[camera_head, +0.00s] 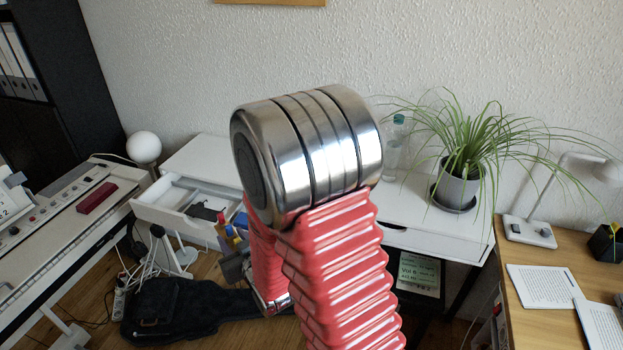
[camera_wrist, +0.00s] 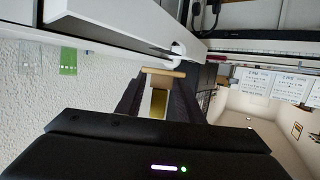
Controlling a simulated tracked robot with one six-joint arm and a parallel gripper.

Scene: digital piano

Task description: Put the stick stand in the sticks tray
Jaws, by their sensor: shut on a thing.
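In the wrist view my gripper (camera_wrist: 160,88) has its dark fingers closed on a tan and yellow piece (camera_wrist: 164,73), which looks like part of the stick stand. Most of that piece is hidden between the fingers. In the head view my red arm hides most of the gripper. Small blue, yellow and red shapes (camera_head: 231,236) show left of the arm, near the open drawer; I cannot tell whether they belong to the held piece. The sticks tray is not clear; a white tray-like insert (camera_head: 178,196) lies in the open drawer with dark items beside it.
The white drawer (camera_head: 160,214) is pulled out of the white desk (camera_head: 205,158). A keyboard (camera_head: 70,215) stands at the left. A black instrument case (camera_head: 200,312) lies on the floor. A potted plant (camera_head: 458,185) and a bottle (camera_head: 394,150) stand on the desk at right.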

